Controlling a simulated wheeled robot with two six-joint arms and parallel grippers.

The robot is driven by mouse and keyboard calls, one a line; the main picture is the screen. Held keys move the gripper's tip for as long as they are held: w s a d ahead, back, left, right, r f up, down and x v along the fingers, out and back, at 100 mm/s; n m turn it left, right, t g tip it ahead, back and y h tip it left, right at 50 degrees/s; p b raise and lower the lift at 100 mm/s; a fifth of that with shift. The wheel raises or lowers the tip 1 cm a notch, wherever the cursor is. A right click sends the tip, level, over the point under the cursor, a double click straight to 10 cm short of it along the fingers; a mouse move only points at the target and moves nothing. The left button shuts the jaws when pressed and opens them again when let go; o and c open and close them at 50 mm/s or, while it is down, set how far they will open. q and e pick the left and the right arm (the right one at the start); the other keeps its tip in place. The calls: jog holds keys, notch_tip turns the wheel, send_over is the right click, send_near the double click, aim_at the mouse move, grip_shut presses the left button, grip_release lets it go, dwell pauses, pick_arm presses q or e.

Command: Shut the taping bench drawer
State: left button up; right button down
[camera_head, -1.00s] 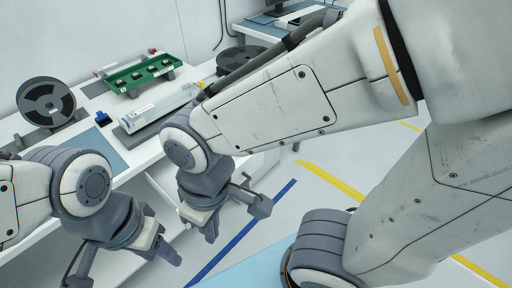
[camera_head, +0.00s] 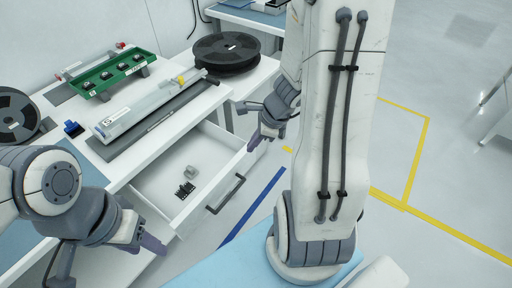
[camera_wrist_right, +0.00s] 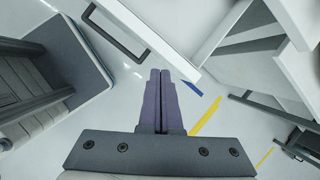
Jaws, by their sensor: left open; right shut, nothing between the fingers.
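The taping bench drawer (camera_head: 165,174) is white and stands pulled out from the bench in the head view. A grey ring-like part and several small black pieces lie inside it. Its dark bar handle (camera_head: 226,194) is on the front panel and also shows in the right wrist view (camera_wrist_right: 116,36). My right gripper (camera_head: 254,146) is shut and empty, by the far end of the drawer front; whether it touches the panel I cannot tell. The right wrist view shows its purple fingers (camera_wrist_right: 160,78) together near the panel edge. My left gripper (camera_head: 158,246) is open near the drawer's near corner.
The bench top (camera_head: 190,108) holds a long taping device (camera_head: 150,100), a green tray (camera_head: 108,76) with small parts, a blue clip (camera_head: 73,128) and a black reel (camera_head: 14,118). Another reel (camera_head: 226,52) lies behind. The floor right of the drawer has blue and yellow tape lines.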

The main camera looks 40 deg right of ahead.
jog(key=s+d+f+m+h, duration=0.1)
jog(key=s+d+f+m, duration=0.2)
jog(key=d+m, duration=0.45)
jog(key=w+a+f+b, duration=0.1)
jog(key=w+f+b, duration=0.3)
jog(key=w+f, duration=0.3)
jog(key=shift+a+f+t+b, duration=0.25)
jog(key=shift+f+t+b, duration=0.1)
jog(key=shift+f, duration=0.95)
jog(key=shift+n, duration=0.25)
